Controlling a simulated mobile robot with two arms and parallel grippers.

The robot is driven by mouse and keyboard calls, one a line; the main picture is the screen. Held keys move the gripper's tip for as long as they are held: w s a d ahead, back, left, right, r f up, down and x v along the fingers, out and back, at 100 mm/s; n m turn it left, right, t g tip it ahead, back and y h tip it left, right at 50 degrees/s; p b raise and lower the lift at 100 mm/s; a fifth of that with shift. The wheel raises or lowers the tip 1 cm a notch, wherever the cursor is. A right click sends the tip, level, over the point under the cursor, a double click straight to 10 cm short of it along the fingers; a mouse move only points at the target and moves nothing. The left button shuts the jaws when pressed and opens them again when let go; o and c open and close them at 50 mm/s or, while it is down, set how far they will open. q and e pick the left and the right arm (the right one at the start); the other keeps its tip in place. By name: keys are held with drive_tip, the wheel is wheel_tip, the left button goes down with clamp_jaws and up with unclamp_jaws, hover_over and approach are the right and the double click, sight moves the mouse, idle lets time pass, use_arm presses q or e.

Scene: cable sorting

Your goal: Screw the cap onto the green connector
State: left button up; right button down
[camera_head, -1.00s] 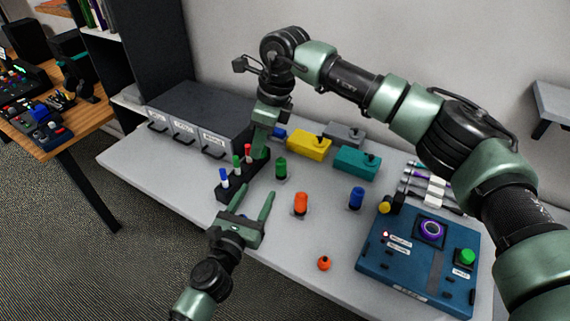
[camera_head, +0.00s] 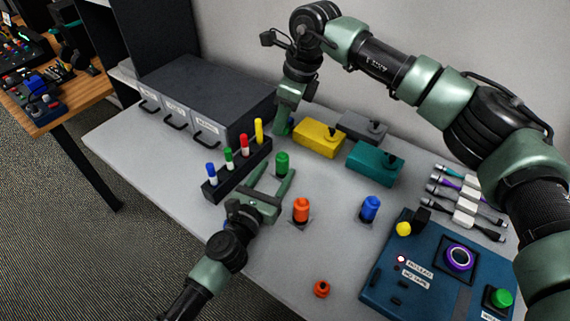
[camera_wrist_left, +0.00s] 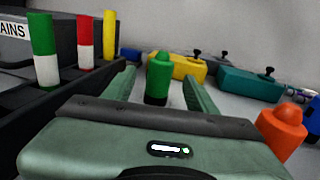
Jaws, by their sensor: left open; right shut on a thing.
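The green connector (camera_head: 282,163) stands upright on the table; it also shows in the left wrist view (camera_wrist_left: 159,78), with a narrower green top. My left gripper (camera_head: 271,170) is open, its fingers on either side of the green connector; I cannot tell whether they touch it. In the left wrist view the connector stands between the fingertips (camera_wrist_left: 158,84). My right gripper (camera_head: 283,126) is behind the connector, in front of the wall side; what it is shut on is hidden. An orange cap-like piece (camera_head: 321,288) lies loose near the table's front edge.
A black rack (camera_head: 236,168) with upright coloured pieces stands left of the connector. Orange (camera_head: 301,209) and blue (camera_head: 370,208) connectors stand to the right. Yellow (camera_head: 319,138) and teal (camera_head: 375,163) boxes are behind. A blue panel (camera_head: 420,285) fills the front right.

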sight(286, 154)
idle(0.5)
use_arm(q)
drive_tip(key=x, duration=0.7)
drive_tip(key=shift+w+d+f, duration=0.1)
drive_tip(key=shift+w+d, duration=0.05)
drive_tip(key=shift+w, duration=0.05)
clamp_jaws()
idle(1.3)
